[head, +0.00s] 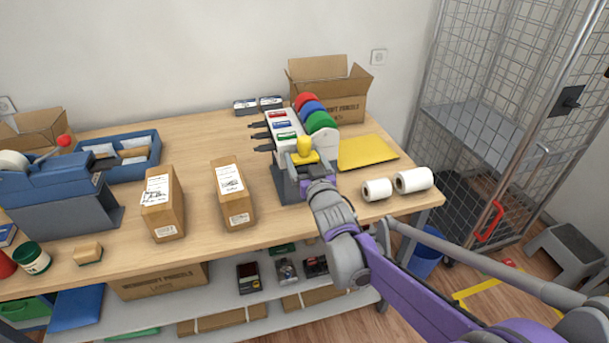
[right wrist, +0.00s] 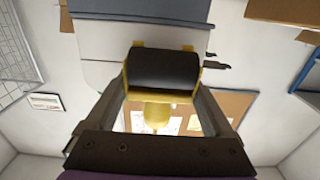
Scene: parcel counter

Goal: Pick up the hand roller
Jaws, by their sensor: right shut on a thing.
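The hand roller (head: 304,146) has a yellow handle and frame and, in the right wrist view, a black roller (right wrist: 165,69). My right gripper (head: 306,164) is shut on it, with one finger on each side of the yellow frame in the right wrist view. The roller is at the front end of the grey and white label dispenser (head: 283,137). I cannot tell whether it touches the dispenser or is clear of it. My left gripper is not in view.
Two brown parcels (head: 162,204) (head: 233,196) stand left of the dispenser. A yellow mailer (head: 366,152) and two white rolls (head: 377,189) (head: 413,180) lie to its right. An open carton (head: 327,91) stands behind. A wire cage (head: 495,90) stands right of the counter.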

